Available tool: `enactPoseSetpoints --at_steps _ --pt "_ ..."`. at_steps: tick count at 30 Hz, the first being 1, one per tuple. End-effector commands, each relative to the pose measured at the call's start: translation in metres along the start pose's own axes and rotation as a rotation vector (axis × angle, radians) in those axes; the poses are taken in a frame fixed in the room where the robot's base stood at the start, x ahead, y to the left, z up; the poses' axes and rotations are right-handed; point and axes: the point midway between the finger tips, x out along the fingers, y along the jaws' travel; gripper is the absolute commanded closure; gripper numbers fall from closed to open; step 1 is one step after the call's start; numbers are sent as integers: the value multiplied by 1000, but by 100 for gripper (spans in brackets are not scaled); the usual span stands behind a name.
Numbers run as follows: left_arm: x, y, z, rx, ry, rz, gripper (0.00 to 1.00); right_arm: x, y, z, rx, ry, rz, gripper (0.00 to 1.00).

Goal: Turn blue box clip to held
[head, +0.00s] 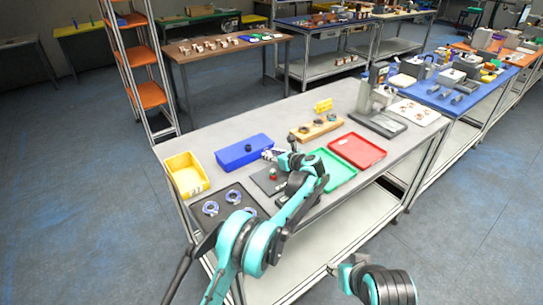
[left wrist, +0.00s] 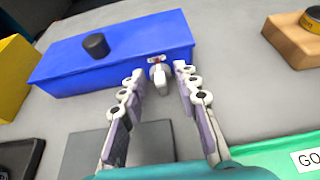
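The blue box (head: 244,151) stands on the grey table, with a black round knob on its top; it also shows in the left wrist view (left wrist: 120,48). The clip (left wrist: 158,74), a small pale piece with a bit of red, is on the box's front face near its right end. My left gripper (left wrist: 160,82) is open, its two fingers apart on either side of the clip; I cannot tell whether they touch it. In the head view my left gripper (head: 271,154) is at the box's right end. My right gripper (head: 345,266) is away from the table, at the bottom; its fingers are unclear.
A yellow bin (head: 186,176) stands left of the box. A dark mat with rings (head: 243,196) lies in front. Green (head: 340,174) and red (head: 357,150) trays lie to the right, with a wooden block (head: 316,129) behind. A microscope-like stand (head: 376,100) is farther right.

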Motion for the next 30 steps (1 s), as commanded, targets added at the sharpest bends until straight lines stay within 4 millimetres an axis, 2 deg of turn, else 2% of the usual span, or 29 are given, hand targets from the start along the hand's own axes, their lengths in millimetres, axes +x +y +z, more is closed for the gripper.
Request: enactPoseSetpoints --at_steps 3,6,7,18,30 --pt "0 0 0 0 0 0 72 0 0 0 0 0 0 60" --pt "0 0 0 0 0 0 98 0 0 0 0 0 0 60" --pt "0 0 0 0 0 0 100 0 0 0 0 0 0 60" --pt "0 0 0 18 0 9 100 -1 0 -1 0 0 0 60" --pt "2 -8 -2 413 0 172 100 -8 0 -6 0 0 0 60"
